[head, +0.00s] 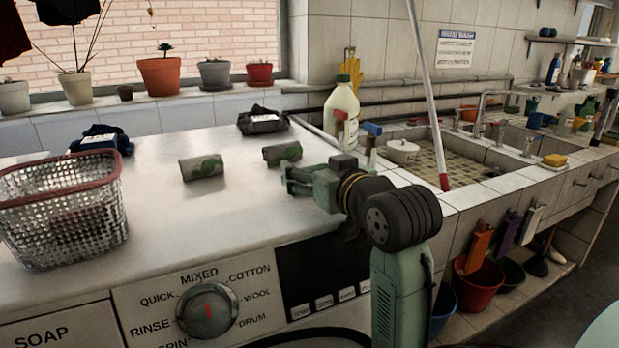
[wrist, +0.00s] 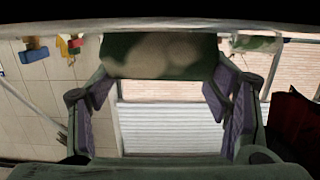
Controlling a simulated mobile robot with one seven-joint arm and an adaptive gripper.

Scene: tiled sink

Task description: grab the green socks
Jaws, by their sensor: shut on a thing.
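A rolled pair of grey-green socks (head: 282,153) with darker green patches is at the far side of my gripper (head: 290,180), over the white machine top. In the wrist view, this sock roll (wrist: 158,55) spans the space between my fingertips (wrist: 158,75), and the gripper is shut on it. Whether the roll still touches the surface I cannot tell. A second similar sock roll (head: 201,167) lies on the machine top to the left, apart from my gripper. It probably also shows at the right in the wrist view (wrist: 258,43).
A metal mesh basket (head: 62,215) with a red rim stands at left. Dark folded cloths (head: 262,121) (head: 103,139) lie at the back. A white bottle (head: 342,112) stands beside the tiled sink (head: 440,160). A pole (head: 425,90) leans in the sink.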

